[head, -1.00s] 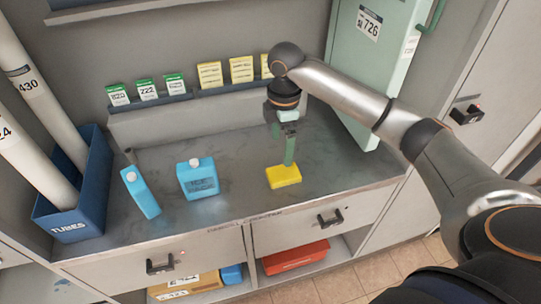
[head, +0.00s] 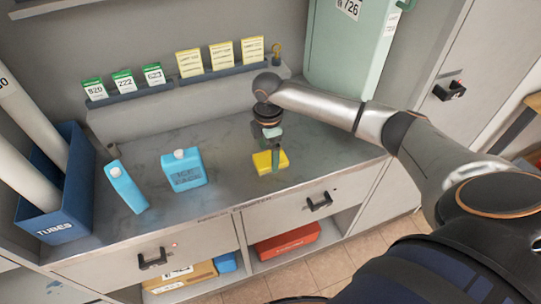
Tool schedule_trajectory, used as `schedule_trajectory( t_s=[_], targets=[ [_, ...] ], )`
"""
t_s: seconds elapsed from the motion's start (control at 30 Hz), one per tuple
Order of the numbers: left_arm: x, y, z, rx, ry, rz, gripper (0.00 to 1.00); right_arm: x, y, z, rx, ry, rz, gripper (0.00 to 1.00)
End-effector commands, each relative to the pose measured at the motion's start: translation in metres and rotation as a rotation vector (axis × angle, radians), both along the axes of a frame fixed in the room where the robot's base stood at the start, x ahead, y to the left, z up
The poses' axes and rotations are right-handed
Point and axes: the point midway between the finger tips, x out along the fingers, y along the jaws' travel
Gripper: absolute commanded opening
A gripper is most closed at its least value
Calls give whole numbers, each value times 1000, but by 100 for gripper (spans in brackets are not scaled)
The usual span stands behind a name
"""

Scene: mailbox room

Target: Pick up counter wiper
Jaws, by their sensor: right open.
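The counter wiper appears to be the yellow block (head: 264,163) lying flat on the grey counter (head: 228,192), right of the middle. My right gripper (head: 275,166) points down at it, with its greenish fingers over the yellow block's right part. The gripper is open. The fingers hide part of the block, and I cannot tell whether they touch it. My left gripper is not in view.
A blue tubes bin (head: 62,215) is at far left. Cards line a rail (head: 190,78) at the back. A pale green cabinet (head: 345,50) stands behind right.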

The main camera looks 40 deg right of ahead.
Motion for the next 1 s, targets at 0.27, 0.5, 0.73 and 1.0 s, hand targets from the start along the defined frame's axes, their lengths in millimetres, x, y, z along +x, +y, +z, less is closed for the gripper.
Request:
schedule_trajectory(
  t_s=[0.27,0.5,0.73,1.0],
  targets=[
    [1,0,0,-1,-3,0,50,0,0,-12,-1,-1,1,100],
    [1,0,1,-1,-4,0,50,0,0,-11,0,-1,1,82],
    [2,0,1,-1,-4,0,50,0,0,-11,0,-1,1,56],
    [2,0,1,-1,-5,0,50,0,0,-11,0,-1,1,26]
  ],
)
